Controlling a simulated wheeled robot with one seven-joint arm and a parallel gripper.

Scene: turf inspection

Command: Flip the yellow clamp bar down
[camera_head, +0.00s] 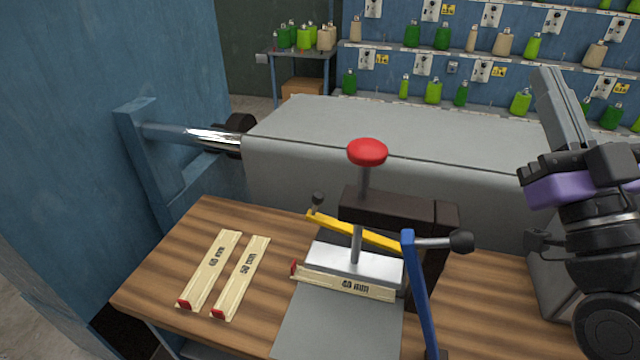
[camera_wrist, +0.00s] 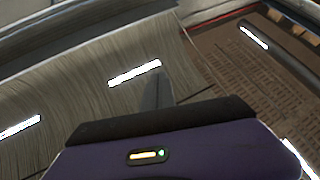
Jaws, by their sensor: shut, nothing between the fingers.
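The yellow clamp bar (camera_head: 335,223) is on the fixture on the wooden table in the head view. It slopes from a small dark knob at its upper left end down to the right, passing behind the metal post. I cannot tell whether its left end is raised or just farther back. Below it is a silver block (camera_head: 330,258) on a labelled wooden strip (camera_head: 345,284). A blue lever (camera_head: 415,285) with a black knob stands at the right. My gripper (camera_head: 548,78) is shut and empty, pointing up at the far right, well apart from the bar. It also shows in the wrist view (camera_wrist: 158,75).
A red knob (camera_head: 367,151) tops the fixture's post, beside a dark brown bracket (camera_head: 395,212). Two labelled wooden strips (camera_head: 212,268) (camera_head: 242,278) lie at the table's left. A large grey roller-like body (camera_head: 400,135) is behind the table.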

